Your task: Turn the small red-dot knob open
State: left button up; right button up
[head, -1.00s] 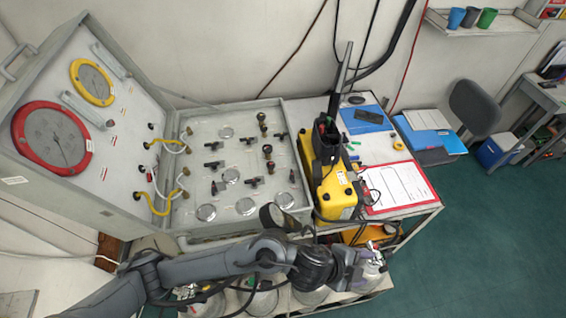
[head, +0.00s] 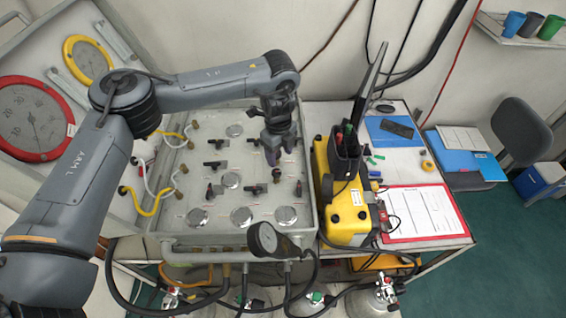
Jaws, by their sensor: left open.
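The air panel (head: 203,130) is a grey tray-like box with several black knobs and round gauges on its face. My left gripper (head: 280,152) is open and points down over the upper right part of the panel, hiding the knobs behind it. A small dark knob (head: 277,175) shows just below the fingertips, and another (head: 298,188) lies lower right. A red dot is too small to make out surely on any knob. I cannot tell whether the fingers touch or straddle a knob. My right gripper is out of view.
The raised lid has a red-ringed gauge (head: 33,122) and a yellow-ringed gauge (head: 88,60). A yellow case (head: 350,218) stands close right of the panel. A black gauge (head: 265,238) on a hose stands at the front edge. A red clipboard (head: 420,212) lies further right.

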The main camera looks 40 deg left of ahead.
aim_at(276, 172)
pick_arm(q)
jog(key=f, duration=0.2)
jog(key=a+f, duration=0.1)
jog(key=f, duration=0.2)
jog(key=f+p, duration=0.1)
jog(key=f, duration=0.2)
jog(key=shift+a, duration=0.35)
jog(key=shift+w+f, duration=0.1)
jog(key=shift+f, duration=0.8)
jog(key=c, duration=1)
jog(key=shift+r+n, duration=0.1)
jog(key=shift+n, duration=0.2)
